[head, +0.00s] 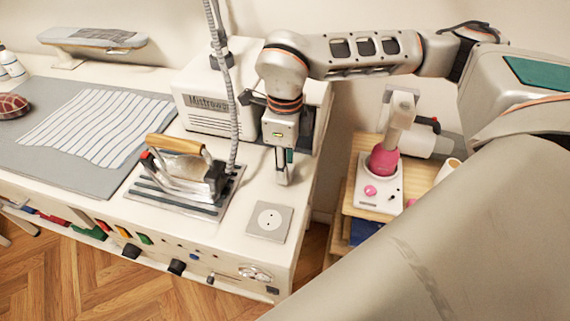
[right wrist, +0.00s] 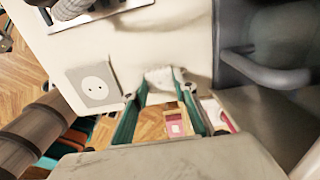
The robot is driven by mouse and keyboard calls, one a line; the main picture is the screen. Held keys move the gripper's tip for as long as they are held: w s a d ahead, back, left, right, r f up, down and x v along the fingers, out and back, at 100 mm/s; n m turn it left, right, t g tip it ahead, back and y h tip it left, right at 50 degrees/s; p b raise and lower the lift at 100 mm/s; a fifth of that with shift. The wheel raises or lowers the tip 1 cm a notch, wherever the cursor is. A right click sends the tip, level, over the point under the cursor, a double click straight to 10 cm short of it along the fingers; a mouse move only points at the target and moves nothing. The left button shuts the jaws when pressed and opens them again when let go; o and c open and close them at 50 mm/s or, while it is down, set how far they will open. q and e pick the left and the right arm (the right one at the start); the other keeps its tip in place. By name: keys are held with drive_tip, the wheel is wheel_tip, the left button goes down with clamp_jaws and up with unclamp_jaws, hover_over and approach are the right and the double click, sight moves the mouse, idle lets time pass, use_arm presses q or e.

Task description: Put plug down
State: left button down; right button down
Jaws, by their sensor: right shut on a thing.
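My right gripper (head: 284,168) points down over the right end of the white worktable, just behind the socket plate. In the right wrist view its two teal-edged fingers (right wrist: 157,92) close on a small whitish plug (right wrist: 159,77). The plug is mostly hidden by the fingers, and I cannot tell whether it touches the tabletop. The grey square socket plate (head: 269,222) has a round white outlet and is empty. It also shows in the right wrist view (right wrist: 95,86), left of the fingers. My left gripper is not in view.
A steam iron (head: 187,172) with a wooden handle stands on a dark ribbed rest, with a grey hose rising behind. A cream machine (head: 205,112) sits at the back. Right of the table, a wooden stand (head: 357,205) holds a device with a pink ball.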

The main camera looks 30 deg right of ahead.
drive_tip(key=shift+f, duration=0.3)
drive_tip(key=shift+f+b, duration=0.25)
drive_tip(key=shift+b, duration=0.1)
drive_tip(key=c, duration=1.6)
unclamp_jaws()
drive_tip(key=shift+r, duration=0.1)
drive_tip(key=shift+r, duration=0.3)
wheel_tip(320, 180, up, 12)
drive_tip(key=shift+r+p, duration=0.25)
drive_tip(key=shift+p, duration=0.3)
